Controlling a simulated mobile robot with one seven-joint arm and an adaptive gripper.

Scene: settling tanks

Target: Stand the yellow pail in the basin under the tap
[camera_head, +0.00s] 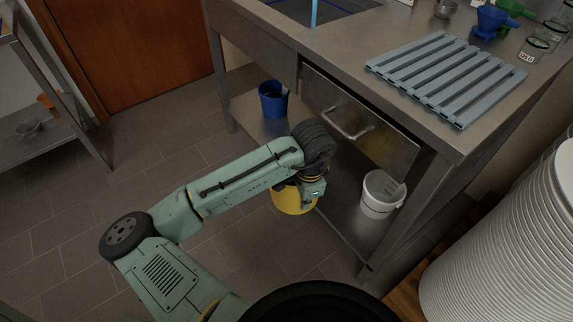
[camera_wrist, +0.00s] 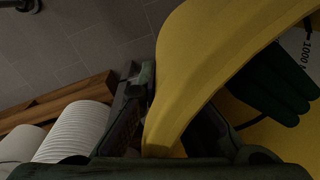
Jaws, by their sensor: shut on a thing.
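The yellow pail (camera_head: 290,201) hangs beside the front of the steel bench, partly hidden behind my wrist. My gripper (camera_head: 313,190) is shut on its wall. In the wrist view the pail's yellow wall (camera_wrist: 190,60) runs between the two fingers (camera_wrist: 165,125). A dark green piece and a pale surface marked "1000" show inside its curve; I cannot tell what they are. The basin (camera_head: 338,9) is a dark recess in the bench top, cut off by the upper picture edge. A thin blue upright shows there. I cannot make out the tap.
A grey slatted rack (camera_head: 445,75), a blue funnel (camera_head: 490,22) and glass jars stand on the bench top. A drawer (camera_head: 358,125) with a handle faces me. A blue pail (camera_head: 273,98) and a white bucket (camera_head: 381,194) sit on the lower shelf. White stacked containers (camera_head: 505,250) crowd the right.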

